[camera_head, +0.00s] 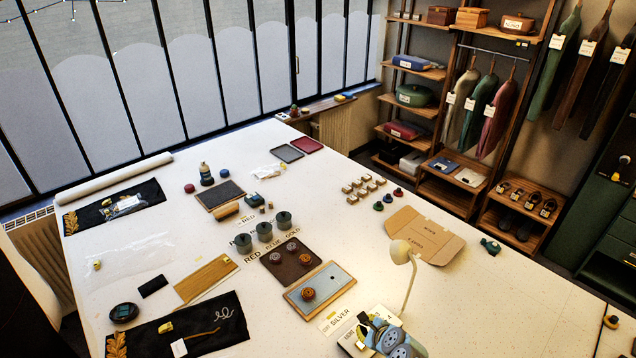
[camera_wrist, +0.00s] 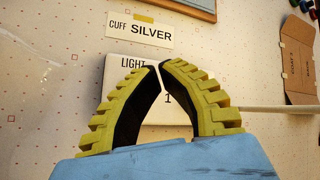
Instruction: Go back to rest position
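My gripper (camera_head: 368,322) is above the front right part of the table (camera_head: 480,305) in the head view, over a white card by the lamp foot. In the wrist view its two yellow-ribbed fingers (camera_wrist: 159,67) curve in until their tips almost meet, with nothing held between them. Behind them is a white block or card marked "LIGHT" (camera_wrist: 122,66), partly hidden by the fingers. A "CUFF SILVER" label (camera_wrist: 140,33) lies just beyond it. I cannot tell how high the fingers are above the card.
A cream desk lamp (camera_head: 402,252) stands close beside my gripper. A blue-grey tray (camera_head: 320,290) holding a brown button is to the left. A cardboard piece (camera_head: 425,238) lies behind the lamp. Grey cups (camera_head: 264,231) stand mid-table. The table's right front is clear.

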